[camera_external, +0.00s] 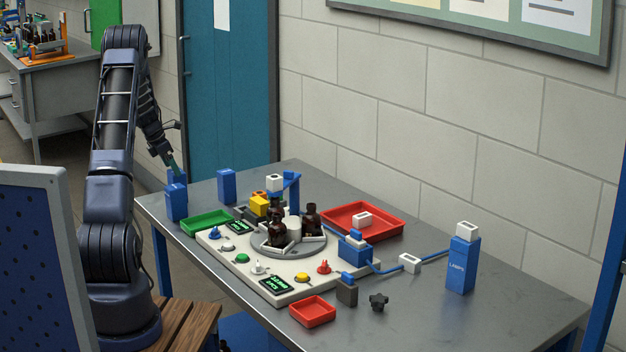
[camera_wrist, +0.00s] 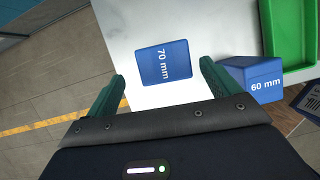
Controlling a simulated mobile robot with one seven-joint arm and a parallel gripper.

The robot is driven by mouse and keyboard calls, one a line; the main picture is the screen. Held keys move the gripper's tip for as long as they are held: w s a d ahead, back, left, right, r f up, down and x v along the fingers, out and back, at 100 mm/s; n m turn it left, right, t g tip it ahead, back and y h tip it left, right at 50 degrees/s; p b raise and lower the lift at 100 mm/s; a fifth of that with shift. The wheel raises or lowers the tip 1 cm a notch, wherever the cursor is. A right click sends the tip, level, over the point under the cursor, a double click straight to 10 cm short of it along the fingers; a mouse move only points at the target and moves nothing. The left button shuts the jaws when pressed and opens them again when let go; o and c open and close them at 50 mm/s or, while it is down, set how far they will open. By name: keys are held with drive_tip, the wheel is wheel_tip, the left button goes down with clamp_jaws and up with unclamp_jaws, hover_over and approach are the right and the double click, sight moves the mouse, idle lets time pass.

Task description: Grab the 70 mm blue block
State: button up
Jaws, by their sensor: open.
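The 70 mm blue block (camera_wrist: 165,62), with its white label showing, stands near the left edge of the grey table. In the external view I take it to be the rear blue block (camera_external: 177,178) at the table's left corner. My gripper (camera_wrist: 162,72) is open, with its green fingers spread on either side of the block in the picture. The block looks to be beyond the fingertips, and I see no contact. In the external view my gripper (camera_external: 173,164) is just above that block.
A 60 mm blue block (camera_wrist: 252,76) stands close by the right finger; it also shows in the external view (camera_external: 176,203). Another blue block (camera_external: 227,186) stands to the right. A green tray (camera_wrist: 290,35) lies beyond. A panel with amber bottles (camera_external: 278,232) fills the table's middle.

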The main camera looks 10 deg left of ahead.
drive_tip(key=shift+d+x, duration=0.15)
drive_tip(key=shift+x, duration=1.2)
drive_tip(key=shift+d+x, duration=0.2)
drive_tip(key=shift+x, duration=1.15)
drive_tip(key=shift+s+r, duration=0.15)
drive_tip(key=c, duration=1.2)
drive_tip(key=shift+c, duration=0.2)
